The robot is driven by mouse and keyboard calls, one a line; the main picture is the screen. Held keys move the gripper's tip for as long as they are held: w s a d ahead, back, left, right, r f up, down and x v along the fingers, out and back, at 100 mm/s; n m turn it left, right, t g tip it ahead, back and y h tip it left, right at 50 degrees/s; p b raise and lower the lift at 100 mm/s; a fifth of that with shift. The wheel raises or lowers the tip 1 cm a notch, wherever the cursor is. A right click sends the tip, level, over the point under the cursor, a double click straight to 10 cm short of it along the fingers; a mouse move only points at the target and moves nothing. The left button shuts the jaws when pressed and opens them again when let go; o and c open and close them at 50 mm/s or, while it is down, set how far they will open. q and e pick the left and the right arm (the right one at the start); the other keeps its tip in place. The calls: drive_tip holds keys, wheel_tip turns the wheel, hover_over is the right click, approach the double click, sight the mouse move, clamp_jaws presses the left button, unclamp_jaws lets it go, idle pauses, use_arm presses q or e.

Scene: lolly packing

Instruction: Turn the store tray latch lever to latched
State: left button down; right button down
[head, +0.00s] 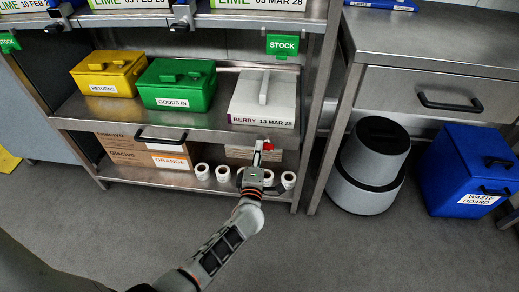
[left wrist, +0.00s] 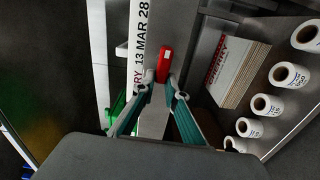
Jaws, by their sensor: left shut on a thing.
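The store tray (head: 223,127) is a metal shelf with a black handle on its front edge. The red latch lever (head: 268,147) is at the tray's front right, just under the white BERRY 13 MAR 28 box. In the left wrist view, the red lever (left wrist: 165,63) points up the picture between my fingertips. My left gripper (head: 259,156) reaches up to it from below and is shut on it. In the left wrist view, the left gripper (left wrist: 164,86) has one finger on each side; the lever's lower part is partly hidden. My right gripper is not in view.
A yellow RETURNS box (head: 108,74), a green GOODS IN box (head: 177,84) and the white BERRY box (head: 263,97) stand on the tray. Several white label rolls (head: 223,173) and cartons (head: 168,149) lie below. A grey bin (head: 372,165) and blue box (head: 465,165) stand right.

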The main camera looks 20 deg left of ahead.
use_arm(q)
drive_tip(key=shift+f+n, duration=0.1)
drive_tip(key=shift+n, duration=0.2)
idle(0.4)
drive_tip(key=c, duration=2)
unclamp_jaws()
drive_tip(key=shift+c, duration=0.2)
